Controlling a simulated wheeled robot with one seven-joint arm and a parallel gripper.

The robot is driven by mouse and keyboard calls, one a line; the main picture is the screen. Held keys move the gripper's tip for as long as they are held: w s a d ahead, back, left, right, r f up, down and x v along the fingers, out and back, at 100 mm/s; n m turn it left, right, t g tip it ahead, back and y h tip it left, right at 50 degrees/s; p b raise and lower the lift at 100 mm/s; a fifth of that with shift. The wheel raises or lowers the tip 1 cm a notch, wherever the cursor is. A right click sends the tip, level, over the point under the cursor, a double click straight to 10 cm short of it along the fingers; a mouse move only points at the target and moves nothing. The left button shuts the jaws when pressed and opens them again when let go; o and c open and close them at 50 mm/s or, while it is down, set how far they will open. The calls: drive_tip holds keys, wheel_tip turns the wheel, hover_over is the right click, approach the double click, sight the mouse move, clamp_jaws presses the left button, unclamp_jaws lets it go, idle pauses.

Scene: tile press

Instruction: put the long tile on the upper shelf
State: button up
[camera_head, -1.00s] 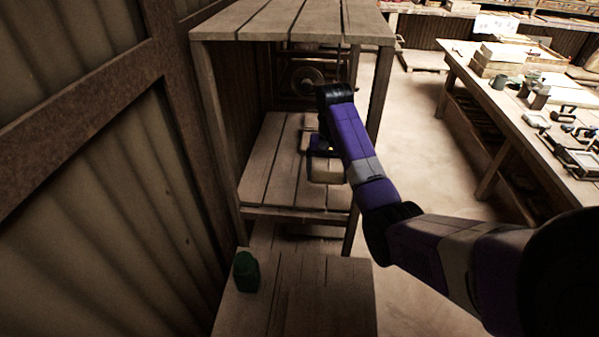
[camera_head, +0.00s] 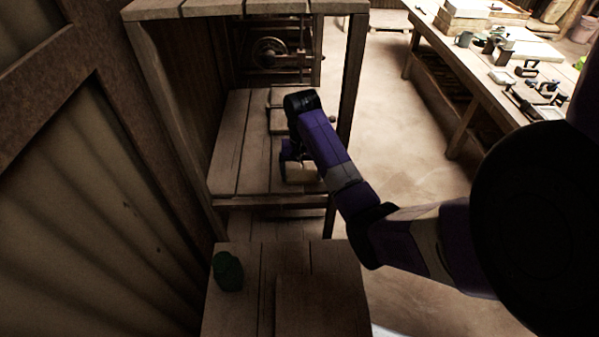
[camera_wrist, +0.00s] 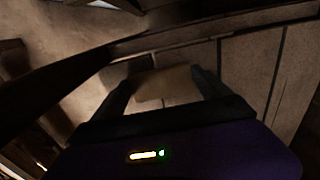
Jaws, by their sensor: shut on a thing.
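My gripper (camera_head: 290,152) is low over the middle board (camera_head: 240,150) of a wooden shelf unit, near its front edge. In the wrist view my gripper's two dark fingers (camera_wrist: 164,88) stand on either side of a pale tile (camera_wrist: 166,82), shut on it. In the head view a pale block (camera_head: 302,173), seemingly this tile, shows below the gripper, partly hidden by my arm. I cannot tell whether it touches the board. Another pale piece (camera_head: 282,97) lies farther back on the board, partly behind my arm. The unit's top board (camera_head: 230,9) is above.
The unit's right front post (camera_head: 352,80) stands close to my arm. A green object (camera_head: 228,271) is on the low wooden surface (camera_head: 250,310) in front. A workbench (camera_head: 455,60) with several tools is at the right. Open floor (camera_head: 395,130) lies between.

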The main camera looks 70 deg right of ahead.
drive_tip(key=shift+f, duration=0.65)
drive_tip(key=shift+f, duration=0.1)
drive_tip(key=o, duration=1.3)
